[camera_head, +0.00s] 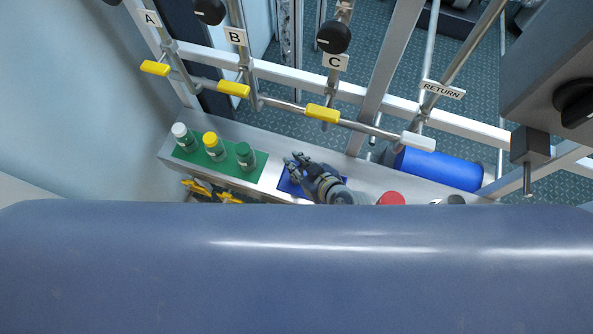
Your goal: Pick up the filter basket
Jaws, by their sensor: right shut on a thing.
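My right gripper (292,167) is over the blue mat (285,187) on the grey metal shelf. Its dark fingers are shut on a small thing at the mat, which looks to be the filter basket. The fingers hide nearly all of it, so its shape cannot be made out. I cannot tell whether it touches the mat.
On a green mat (189,156) left of the gripper stand bottles with white (179,129), yellow (210,139) and green (243,149) caps. A blue cylinder (440,169) and a red round thing (391,198) are to the right. Pipes with yellow handles (322,113) run behind. A large blue-grey surface hides the lower part.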

